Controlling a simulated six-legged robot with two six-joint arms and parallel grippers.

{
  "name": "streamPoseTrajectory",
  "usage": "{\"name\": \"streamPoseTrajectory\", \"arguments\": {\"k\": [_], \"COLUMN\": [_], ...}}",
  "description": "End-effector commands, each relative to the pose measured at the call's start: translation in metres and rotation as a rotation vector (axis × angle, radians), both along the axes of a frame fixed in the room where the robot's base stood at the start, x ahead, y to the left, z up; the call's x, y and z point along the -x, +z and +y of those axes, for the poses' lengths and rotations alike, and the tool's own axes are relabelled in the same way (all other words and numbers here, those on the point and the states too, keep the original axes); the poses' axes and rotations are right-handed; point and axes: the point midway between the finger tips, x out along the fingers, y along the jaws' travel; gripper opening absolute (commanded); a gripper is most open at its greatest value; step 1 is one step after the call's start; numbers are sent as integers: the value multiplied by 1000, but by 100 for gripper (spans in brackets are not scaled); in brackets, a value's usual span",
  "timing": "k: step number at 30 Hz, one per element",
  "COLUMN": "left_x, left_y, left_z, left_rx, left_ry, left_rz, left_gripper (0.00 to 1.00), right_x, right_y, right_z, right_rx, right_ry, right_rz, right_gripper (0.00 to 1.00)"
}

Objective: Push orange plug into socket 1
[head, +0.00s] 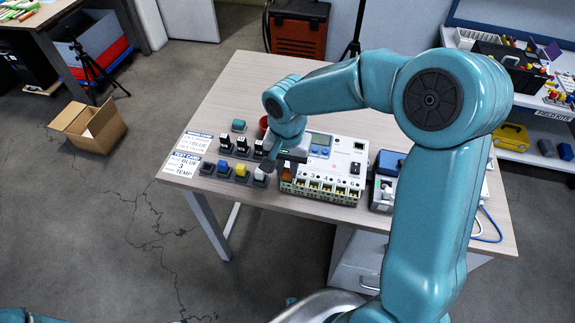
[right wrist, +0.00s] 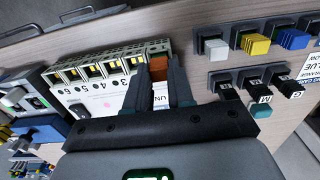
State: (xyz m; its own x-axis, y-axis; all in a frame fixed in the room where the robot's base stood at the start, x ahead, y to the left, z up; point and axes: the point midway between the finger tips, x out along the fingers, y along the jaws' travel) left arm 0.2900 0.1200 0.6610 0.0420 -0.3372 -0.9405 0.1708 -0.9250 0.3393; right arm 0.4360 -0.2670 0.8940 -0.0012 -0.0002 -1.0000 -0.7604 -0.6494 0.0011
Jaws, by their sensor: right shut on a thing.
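The orange plug (right wrist: 158,64) shows between the fingers of my right gripper (right wrist: 161,72) in the right wrist view. The gripper is shut on it. In the head view my right gripper (head: 281,168) reaches down at the left end of the white socket box (head: 322,193), and the plug is mostly hidden there. The box has a row of numbered sockets along its front edge; 3 to 6 are readable in the wrist view. The plug is at the end of the row where socket 1 would be. Its depth in the socket cannot be told. My left gripper is not in view.
Left of the box stand holders with a white plug (right wrist: 215,47), a yellow plug (head: 239,170), a blue plug (head: 222,165) and several lettered black plugs (head: 242,143). A red cup (head: 263,122) stands behind. Another device (head: 383,189) is right of the box.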

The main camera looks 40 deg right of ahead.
Motion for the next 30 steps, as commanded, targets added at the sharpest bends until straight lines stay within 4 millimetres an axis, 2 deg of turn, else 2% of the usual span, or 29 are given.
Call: {"name": "streamPoseTrajectory", "arguments": {"k": [14, 15, 17, 23, 24, 25, 30], "left_x": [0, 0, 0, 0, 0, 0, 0], "left_y": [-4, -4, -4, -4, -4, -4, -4], "left_z": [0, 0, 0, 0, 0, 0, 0], "left_rx": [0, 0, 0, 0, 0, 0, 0], "left_ry": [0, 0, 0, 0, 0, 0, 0], "left_rz": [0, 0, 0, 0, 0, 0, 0], "left_gripper": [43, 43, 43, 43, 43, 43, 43], "right_x": [0, 0, 0, 0, 0, 0, 0], "right_y": [-3, -3, -3, -3, -3, -3, -3], "right_z": [0, 0, 0, 0, 0, 0, 0], "right_rx": [0, 0, 0, 0, 0, 0, 0], "right_ry": [0, 0, 0, 0, 0, 0, 0], "right_rz": [0, 0, 0, 0, 0, 0, 0], "right_gripper": [0, 32, 52, 52, 58, 60, 60]}}
